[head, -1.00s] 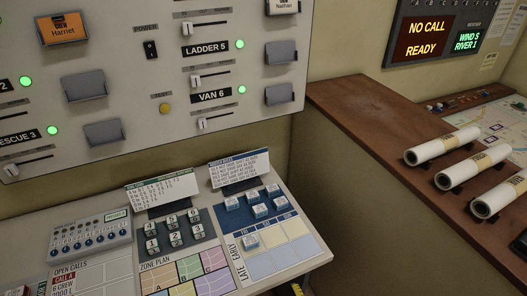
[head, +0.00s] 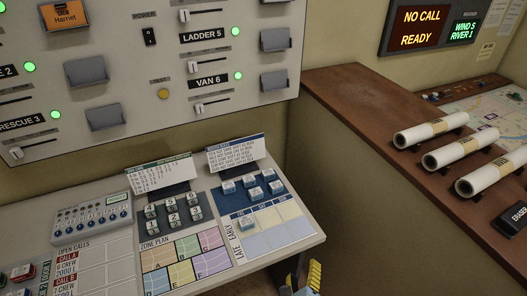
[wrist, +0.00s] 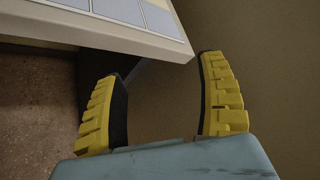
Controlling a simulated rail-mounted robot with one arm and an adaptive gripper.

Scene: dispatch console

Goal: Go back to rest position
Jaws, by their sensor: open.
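My gripper (wrist: 165,105) shows in the wrist view with its two yellow ridged fingers spread apart and nothing between them. The console desk's edge (wrist: 110,35) lies just beyond and above the fingertips, to the left. In the head view my gripper (head: 302,277) shows only in part at the bottom, just off the desk's right front corner; its yellow fingers stand beside the desk edge. The desk (head: 292,252) holds a zone plan and a shift board (head: 262,238) with several small blue-white blocks.
A wall panel (head: 185,60) with switches and green lights rises behind the desk. A gap lies between desk and counter.

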